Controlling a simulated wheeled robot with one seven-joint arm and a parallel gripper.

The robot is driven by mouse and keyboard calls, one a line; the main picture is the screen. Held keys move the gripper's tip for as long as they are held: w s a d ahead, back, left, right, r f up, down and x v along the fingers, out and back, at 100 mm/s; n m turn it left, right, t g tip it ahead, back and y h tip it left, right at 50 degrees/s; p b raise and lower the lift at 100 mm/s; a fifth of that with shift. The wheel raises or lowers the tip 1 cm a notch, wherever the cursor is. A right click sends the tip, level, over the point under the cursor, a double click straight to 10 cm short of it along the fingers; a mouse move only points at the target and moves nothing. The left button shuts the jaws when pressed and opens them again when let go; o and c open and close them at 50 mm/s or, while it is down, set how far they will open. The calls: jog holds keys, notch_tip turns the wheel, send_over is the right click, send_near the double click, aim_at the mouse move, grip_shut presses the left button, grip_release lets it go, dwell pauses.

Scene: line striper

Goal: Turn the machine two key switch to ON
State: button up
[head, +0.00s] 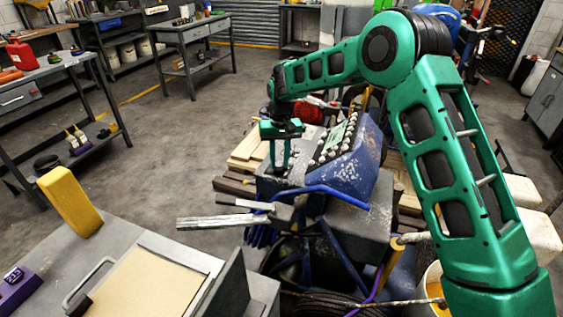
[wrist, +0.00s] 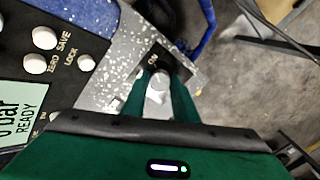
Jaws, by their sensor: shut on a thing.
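The line striper (head: 345,165) stands in the middle of the head view, with a blue, paint-speckled console. In the head view my gripper (head: 281,160) points down at the grey panel left of the console. The knob is hidden there, and I cannot read its exact angle or machine number.
On the console, white knobs (wrist: 45,38) and a green display (wrist: 15,118) reading "READY" lie left of the fingers. Blue tubing (wrist: 200,25) runs close by. A workbench with a yellow block (head: 70,202) stands front left. Open floor (head: 160,150) lies left of the machine.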

aim_at(280, 163)
jog(key=shift+w+a+r, duration=0.1)
jog(key=shift+a, duration=0.1)
jog(key=o, duration=1.1)
jog(key=shift+c, duration=0.2)
jog(key=shift+d, duration=0.1)
notch_tip(280, 163, up, 11)
jog(key=shift+d+f, duration=0.15)
jog(key=shift+f, duration=0.05)
